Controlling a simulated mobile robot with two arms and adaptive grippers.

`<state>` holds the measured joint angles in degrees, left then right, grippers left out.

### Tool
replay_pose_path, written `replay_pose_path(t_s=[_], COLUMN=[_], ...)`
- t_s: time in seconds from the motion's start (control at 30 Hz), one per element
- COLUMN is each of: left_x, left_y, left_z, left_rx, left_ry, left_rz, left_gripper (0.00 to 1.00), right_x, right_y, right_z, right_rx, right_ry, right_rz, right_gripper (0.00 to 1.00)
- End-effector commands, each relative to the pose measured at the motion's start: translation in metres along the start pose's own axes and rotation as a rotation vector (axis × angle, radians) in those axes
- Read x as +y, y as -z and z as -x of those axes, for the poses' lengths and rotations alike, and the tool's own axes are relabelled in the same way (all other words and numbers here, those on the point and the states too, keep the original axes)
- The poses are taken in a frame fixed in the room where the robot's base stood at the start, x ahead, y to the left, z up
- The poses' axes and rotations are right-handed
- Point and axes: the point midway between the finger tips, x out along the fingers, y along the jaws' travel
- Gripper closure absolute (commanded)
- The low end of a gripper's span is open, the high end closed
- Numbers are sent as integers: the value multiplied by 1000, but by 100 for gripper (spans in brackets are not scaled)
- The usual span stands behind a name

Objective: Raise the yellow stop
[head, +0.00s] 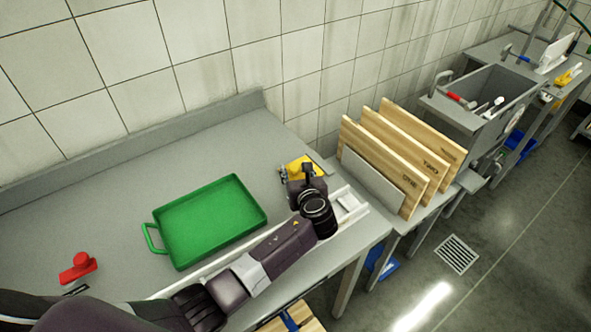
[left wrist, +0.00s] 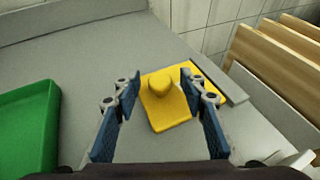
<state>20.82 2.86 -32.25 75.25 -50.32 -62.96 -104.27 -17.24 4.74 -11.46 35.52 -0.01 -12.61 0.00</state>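The yellow stop (left wrist: 162,98) is a flat yellow block with a round knob on top, at the middle of the left wrist view. In the head view, the yellow stop (head: 303,164) shows at the right end of the grey table, partly hidden by my gripper. My left gripper (head: 296,174) is above it, and in the left wrist view the left gripper (left wrist: 160,80) is open, with one blue-padded finger to each side of the knob. I cannot tell whether the fingers touch it. My right gripper is out of view.
A green tray (head: 177,257) lies left of my arm on the grey table (head: 110,200). A red stop-like piece (head: 78,267) sits at the far left. Upright wooden boards (head: 385,140) stand close to the right. Between tray and back wall is free room.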

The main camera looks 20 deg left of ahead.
Motion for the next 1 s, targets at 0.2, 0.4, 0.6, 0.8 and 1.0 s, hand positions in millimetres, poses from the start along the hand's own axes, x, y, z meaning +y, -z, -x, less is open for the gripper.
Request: replay_pose_path(t_s=[0.2,0.4,0.6,0.8,1.0], left_x=[0,0,0,-1,-10], left_y=[0,0,0,-1,-12], left_z=[0,0,0,-1,-10], left_rx=[0,0,0,2,19], left_ry=[0,0,0,-2,-19], left_rz=[0,0,0,-5,-47], left_gripper=[72,94,100,100,100], right_x=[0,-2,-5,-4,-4], right_y=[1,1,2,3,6], right_z=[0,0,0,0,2], right_rx=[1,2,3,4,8], right_ry=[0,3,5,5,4], right_rz=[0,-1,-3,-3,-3], right_gripper=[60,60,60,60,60])
